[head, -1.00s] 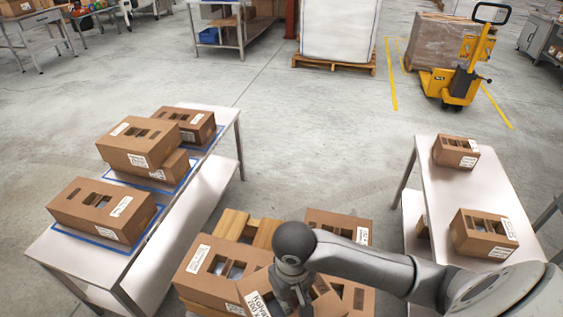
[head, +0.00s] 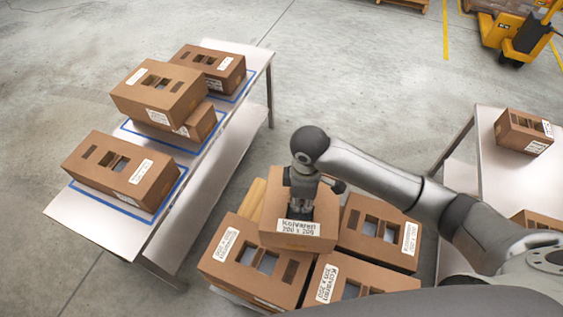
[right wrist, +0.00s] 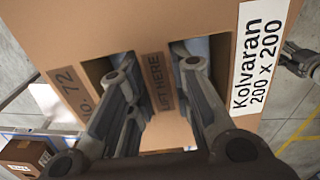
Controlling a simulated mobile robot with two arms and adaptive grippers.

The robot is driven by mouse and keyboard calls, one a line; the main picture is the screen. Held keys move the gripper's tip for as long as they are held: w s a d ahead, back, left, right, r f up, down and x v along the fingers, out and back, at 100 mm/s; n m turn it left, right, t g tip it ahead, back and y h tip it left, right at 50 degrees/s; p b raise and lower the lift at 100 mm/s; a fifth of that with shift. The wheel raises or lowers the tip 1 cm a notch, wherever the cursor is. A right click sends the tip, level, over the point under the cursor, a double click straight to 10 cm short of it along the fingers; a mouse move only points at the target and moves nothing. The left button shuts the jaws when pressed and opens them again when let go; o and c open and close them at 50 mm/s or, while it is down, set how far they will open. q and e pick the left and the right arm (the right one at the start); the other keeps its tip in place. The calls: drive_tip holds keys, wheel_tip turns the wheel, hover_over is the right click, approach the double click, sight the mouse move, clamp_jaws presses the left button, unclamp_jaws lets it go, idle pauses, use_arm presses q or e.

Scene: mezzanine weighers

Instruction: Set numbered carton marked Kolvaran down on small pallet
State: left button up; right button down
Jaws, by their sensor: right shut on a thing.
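My right gripper (head: 303,200) is shut on the numbered carton marked Kolvaran (head: 275,237), its fingers in the two top slots. The right wrist view shows this carton (right wrist: 215,15) close up, with "No. 72", "LIFT HERE" and "Kolvaran 200 x 200". The small pallet (head: 253,196) shows only as light wood behind the held carton. Other cartons on it stand left (head: 222,262), right (head: 352,238) and in front (head: 375,281). The held carton overlaps them in view; I cannot tell its exact height. A grey piece at the right wrist view's edge looks like my left gripper (right wrist: 300,62).
A left table (head: 85,210) with blue outlines carries several cartons (head: 120,172). A right table (head: 487,150) holds cartons too, one near its far end (head: 524,131). A yellow pallet truck (head: 515,40) stands far right. The floor behind the pallet is clear.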

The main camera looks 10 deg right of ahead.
sight(281, 167)
drive_tip(key=w+n, duration=0.1)
drive_tip(key=n, duration=0.1)
drive_tip(key=w+a+n, duration=0.1)
drive_tip(key=w+n, duration=0.2)
drive_tip(key=n, duration=0.1)
drive_tip(key=shift+w+a+r+n, duration=0.2)
drive_tip(key=shift+a+n, duration=0.1)
drive_tip(key=shift+a, duration=0.1)
drive_tip(key=w+n, duration=0.1)
drive_tip(key=n, duration=0.1)
drive_tip(key=w+n, duration=0.2)
drive_tip(key=w+a+n, duration=0.1)
drive_tip(key=n, duration=0.1)
drive_tip(key=shift+w+r+n, duration=0.3)
drive_tip(key=shift+w+r, duration=0.1)
drive_tip(key=shift+w+r+n, duration=0.1)
drive_tip(key=shift+w+n, duration=0.2)
drive_tip(key=shift+n, duration=0.2)
drive_tip(key=shift+w+a+n, duration=0.1)
drive_tip(key=shift+w+n, duration=0.35)
drive_tip(key=shift+n, duration=0.05)
drive_tip(key=shift+f+b, duration=0.35)
drive_tip(key=shift+f, duration=0.2)
drive_tip(key=shift+f+b, duration=0.9)
drive_tip(key=shift+f, duration=0.05)
use_arm(q)
drive_tip(key=shift+s+f, duration=0.15)
drive_tip(key=shift+f, duration=0.45)
drive_tip(key=shift+s+f, duration=0.15)
drive_tip(key=shift+f, duration=0.45)
